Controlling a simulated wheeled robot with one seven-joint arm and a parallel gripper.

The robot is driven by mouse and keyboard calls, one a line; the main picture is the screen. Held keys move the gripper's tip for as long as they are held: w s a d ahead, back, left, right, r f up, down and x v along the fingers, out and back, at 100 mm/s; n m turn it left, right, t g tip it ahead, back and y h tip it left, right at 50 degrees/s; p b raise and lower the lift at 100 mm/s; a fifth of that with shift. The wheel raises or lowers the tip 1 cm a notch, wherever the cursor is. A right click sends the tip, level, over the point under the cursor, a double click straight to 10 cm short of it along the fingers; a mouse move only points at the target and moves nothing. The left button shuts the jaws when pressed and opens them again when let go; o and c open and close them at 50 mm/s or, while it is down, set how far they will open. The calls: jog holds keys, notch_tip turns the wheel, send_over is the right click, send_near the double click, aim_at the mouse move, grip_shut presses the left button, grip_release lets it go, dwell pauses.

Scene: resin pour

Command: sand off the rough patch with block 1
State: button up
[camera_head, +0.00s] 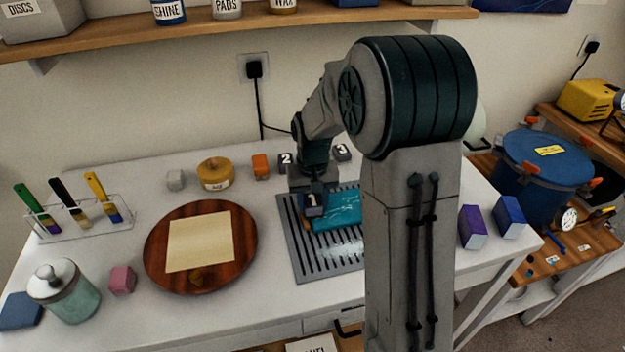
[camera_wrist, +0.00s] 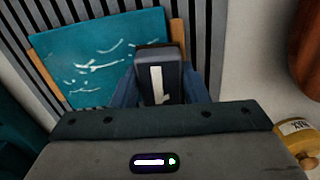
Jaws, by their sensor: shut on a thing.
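My gripper (camera_head: 308,188) is shut on block 1 (camera_head: 315,206), a dark blue-grey block with a white label. In the wrist view block 1 (camera_wrist: 158,80) sits between the two blue fingers, over the near edge of a teal resin panel (camera_wrist: 90,55). The panel (camera_head: 340,208) has wooden edge strips and lies on a grey slotted rack (camera_head: 290,240). White scratch-like streaks (camera_wrist: 85,68) mark the panel left of the block. I cannot tell whether the block touches the surface. Blocks 2 (camera_head: 287,163) and 3 (camera_head: 342,152) stand behind the rack. My arm hides the panel's right part.
A round wooden board (camera_head: 160,262) with a beige sheet lies left of the rack. Purple (camera_head: 471,227) and blue (camera_head: 509,216) blocks stand at the right edge.

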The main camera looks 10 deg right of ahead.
jog(key=shift+r+p, duration=2.45)
jog(key=shift+r, duration=1.7)
jog(key=shift+d, duration=0.1)
